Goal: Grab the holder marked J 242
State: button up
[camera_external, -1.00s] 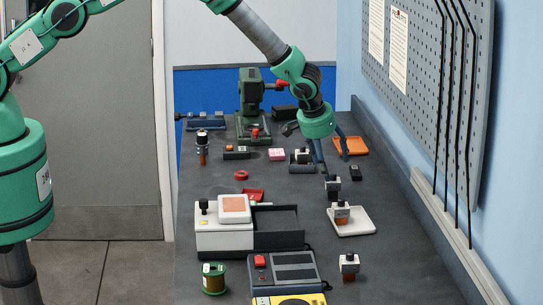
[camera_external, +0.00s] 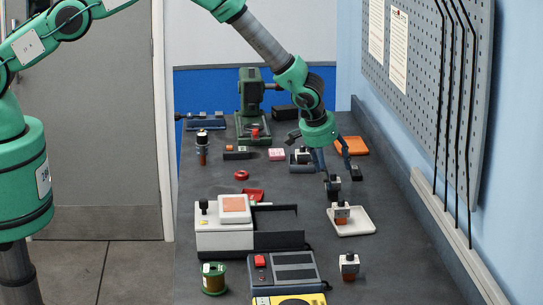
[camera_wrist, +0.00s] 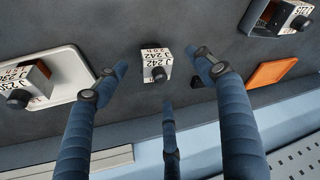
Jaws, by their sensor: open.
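The holder marked J 242 (camera_wrist: 155,60) shows in the upper middle of the wrist view, with a white labelled top and a dark round knob. My gripper (camera_wrist: 160,76) has its blue fingers spread around the holder in that picture, with visible gaps and nothing held. In the external view the same holder (camera_external: 333,186) stands on the bench just beyond the white tray, partly hidden by the fingers. My gripper (camera_external: 332,169) points down over it there. Whether the fingertips are level with the holder I cannot tell.
A white tray (camera_external: 363,226) with another labelled holder (camera_external: 341,214) lies nearer the camera. A small black block (camera_external: 356,173) and an orange tray (camera_external: 355,145) lie beyond. Another holder (camera_external: 349,266) stands in front. The pegboard wall (camera_external: 440,100) is on the right.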

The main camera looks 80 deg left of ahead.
aim_at(332, 174)
jog(key=shift+p+x, duration=0.45)
jog(key=shift+x, duration=1.4)
jog(key=shift+d, duration=0.1)
jog(key=c, duration=1.6)
